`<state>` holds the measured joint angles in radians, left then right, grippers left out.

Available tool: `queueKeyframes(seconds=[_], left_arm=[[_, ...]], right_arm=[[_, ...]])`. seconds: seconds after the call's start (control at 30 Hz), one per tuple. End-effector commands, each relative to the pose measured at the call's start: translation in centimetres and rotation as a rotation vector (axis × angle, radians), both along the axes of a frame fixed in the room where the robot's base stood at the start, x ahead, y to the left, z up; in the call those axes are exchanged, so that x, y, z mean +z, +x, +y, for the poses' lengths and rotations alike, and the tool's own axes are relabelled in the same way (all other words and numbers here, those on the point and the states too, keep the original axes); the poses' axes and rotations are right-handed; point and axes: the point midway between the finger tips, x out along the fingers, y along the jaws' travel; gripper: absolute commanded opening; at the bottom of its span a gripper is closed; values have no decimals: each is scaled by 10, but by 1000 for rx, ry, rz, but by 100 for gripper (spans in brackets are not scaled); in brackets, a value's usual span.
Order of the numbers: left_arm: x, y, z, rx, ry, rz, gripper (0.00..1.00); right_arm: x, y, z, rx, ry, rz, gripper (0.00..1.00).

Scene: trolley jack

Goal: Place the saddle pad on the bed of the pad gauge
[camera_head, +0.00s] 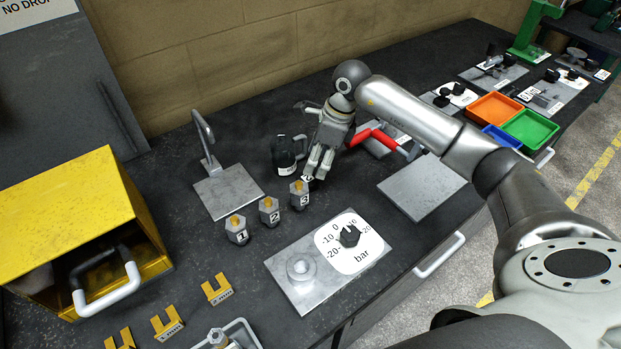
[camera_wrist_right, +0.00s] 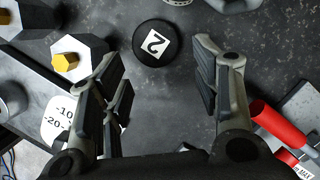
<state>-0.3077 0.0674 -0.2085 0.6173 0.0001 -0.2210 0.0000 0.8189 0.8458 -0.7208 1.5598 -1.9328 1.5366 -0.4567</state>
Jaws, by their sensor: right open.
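A small round black pad with a white label reading 2 (camera_wrist_right: 155,43) lies on the dark bench; it looks like the saddle pad. In the head view it is mostly hidden below my right gripper (camera_head: 318,162). In the right wrist view my right gripper (camera_wrist_right: 165,95) is open and empty, its fingers apart, with the pad ahead of the gap between them. A metal plate (camera_head: 290,290) carries a raised round disc (camera_head: 301,268) and a white dial marked bar (camera_head: 350,241); it seems to be the gauge, with the disc apparently its bed. My left gripper is not in view.
Numbered hexagonal blocks with yellow tops (camera_head: 269,211) stand left of the pad. A black jug-like container (camera_head: 285,156) is close behind my gripper, and a red handle (camera_head: 372,136) is to its right. A bare metal plate (camera_head: 421,187) lies farther right.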

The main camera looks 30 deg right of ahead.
Motion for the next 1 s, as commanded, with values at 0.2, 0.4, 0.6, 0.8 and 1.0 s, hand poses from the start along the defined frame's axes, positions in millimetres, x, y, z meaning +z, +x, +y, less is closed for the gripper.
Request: queueKeyframes(seconds=[0.2,0.4,0.6,0.8,1.0], left_arm=[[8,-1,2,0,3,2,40],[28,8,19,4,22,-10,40],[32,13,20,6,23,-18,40],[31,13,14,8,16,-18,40],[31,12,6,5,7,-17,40]], right_arm=[[-15,2,5,1,1,0,57],[-39,5,14,2,2,4,57],[-60,9,17,2,0,0,57],[-62,10,17,3,-1,-1,57],[-62,10,17,3,0,-1,35]])
